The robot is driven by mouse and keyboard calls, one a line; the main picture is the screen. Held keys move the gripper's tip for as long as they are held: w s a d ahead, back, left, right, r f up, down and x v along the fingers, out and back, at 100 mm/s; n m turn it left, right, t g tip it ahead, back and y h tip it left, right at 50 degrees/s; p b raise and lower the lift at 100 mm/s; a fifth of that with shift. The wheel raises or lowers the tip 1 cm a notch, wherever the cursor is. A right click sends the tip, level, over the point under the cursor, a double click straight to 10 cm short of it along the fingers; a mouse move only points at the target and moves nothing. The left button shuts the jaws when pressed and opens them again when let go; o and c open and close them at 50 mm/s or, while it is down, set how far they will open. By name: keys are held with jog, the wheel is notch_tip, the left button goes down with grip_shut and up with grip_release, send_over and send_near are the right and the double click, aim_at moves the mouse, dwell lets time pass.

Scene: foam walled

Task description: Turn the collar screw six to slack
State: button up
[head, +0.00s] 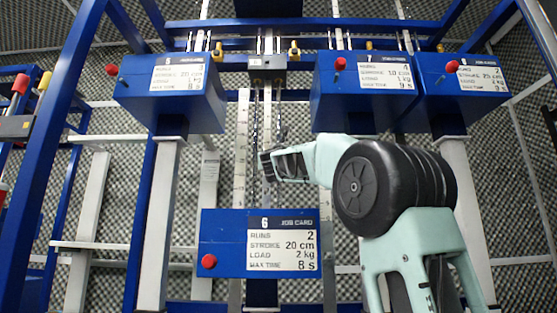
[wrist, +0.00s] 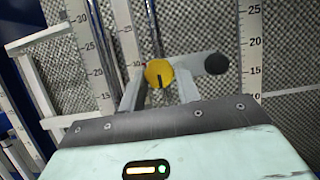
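The collar screw (wrist: 159,73) is a round yellow knob with a dark mark running from its centre to its lower edge, in the wrist view. A grey bar with a black round end (wrist: 216,64) extends to its right. My gripper (wrist: 158,78) has its two grey fingers on either side of the yellow knob, with no clear gap seen. In the head view my gripper (head: 270,164) is at the middle column, above the blue station six box (head: 225,226); the yellow knob is hidden there. A small sign with a 6 (head: 268,62) is at the column's top.
The station six job card (head: 283,244) reads 2 runs, 20 cm, 2 kg, 8 s. A red button (head: 209,261) is on its left. Other blue boxes (head: 140,105) hang left and right. Upright scales (wrist: 250,50) flank the knob in the wrist view.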

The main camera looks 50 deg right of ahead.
jog(key=shift+o, duration=1.4)
jog(key=b+v, duration=0.4)
jog(key=v, duration=1.3)
jog(key=shift+a+b, duration=0.2)
jog(key=shift+b, duration=0.2)
jog(key=shift+s, duration=0.1)
